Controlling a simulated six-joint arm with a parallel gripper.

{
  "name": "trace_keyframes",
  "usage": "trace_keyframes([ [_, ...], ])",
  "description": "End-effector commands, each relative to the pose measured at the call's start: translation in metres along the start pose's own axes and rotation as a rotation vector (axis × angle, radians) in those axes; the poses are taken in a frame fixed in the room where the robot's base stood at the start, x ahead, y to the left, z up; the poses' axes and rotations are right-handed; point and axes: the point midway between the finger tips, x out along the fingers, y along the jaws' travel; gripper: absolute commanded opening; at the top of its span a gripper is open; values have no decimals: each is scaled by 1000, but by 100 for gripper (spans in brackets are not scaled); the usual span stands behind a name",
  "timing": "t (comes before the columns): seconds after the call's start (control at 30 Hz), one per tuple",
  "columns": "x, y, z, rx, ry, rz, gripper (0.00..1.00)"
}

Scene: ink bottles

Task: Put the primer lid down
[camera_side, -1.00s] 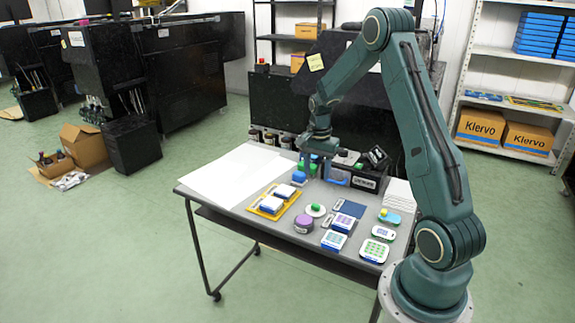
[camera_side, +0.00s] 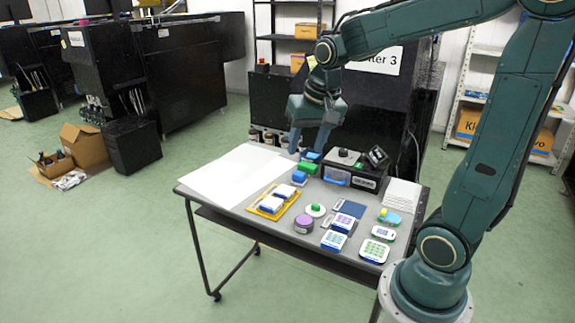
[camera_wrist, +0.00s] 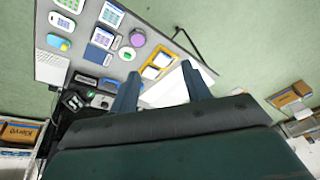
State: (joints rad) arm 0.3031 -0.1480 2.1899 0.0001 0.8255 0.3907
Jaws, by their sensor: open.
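I cannot tell for sure which piece is the primer lid. A small green knobbed piece (camera_side: 315,207) sits on a round white disc (camera_side: 315,212) on the table; it also shows in the wrist view (camera_wrist: 127,54). A purple round container (camera_side: 304,224) stands beside it, also in the wrist view (camera_wrist: 137,38). A green block (camera_side: 308,168) and a blue block (camera_side: 299,177) stand close together near the table's back. My gripper (camera_side: 308,150) is open and empty, raised above the back of the table. In the wrist view its fingers (camera_wrist: 161,88) are spread wide, with white paper beyond.
A large white sheet (camera_side: 232,174) covers the table's left. A yellow tray (camera_side: 253,208) holds white-topped blue pieces. Dark bottles (camera_side: 268,138) line the back edge. A black box (camera_side: 362,181) stands back right. Several white and blue pieces crowd the right front.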

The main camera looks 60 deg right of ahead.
Motion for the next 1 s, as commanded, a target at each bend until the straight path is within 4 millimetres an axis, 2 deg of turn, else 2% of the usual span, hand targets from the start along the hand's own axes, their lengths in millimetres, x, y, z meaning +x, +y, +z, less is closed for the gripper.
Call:
trace_keyframes([
  [0.1,-20,-7,26,-115,33,-29,48],
  [0.3,-44,-10,68,-303,83,-73,48],
  [0.6,-63,-3,126,-562,160,-133,48],
  [0.8,-66,2,144,-654,188,-153,48],
  [1.0,-66,3,148,-674,193,-156,48],
])
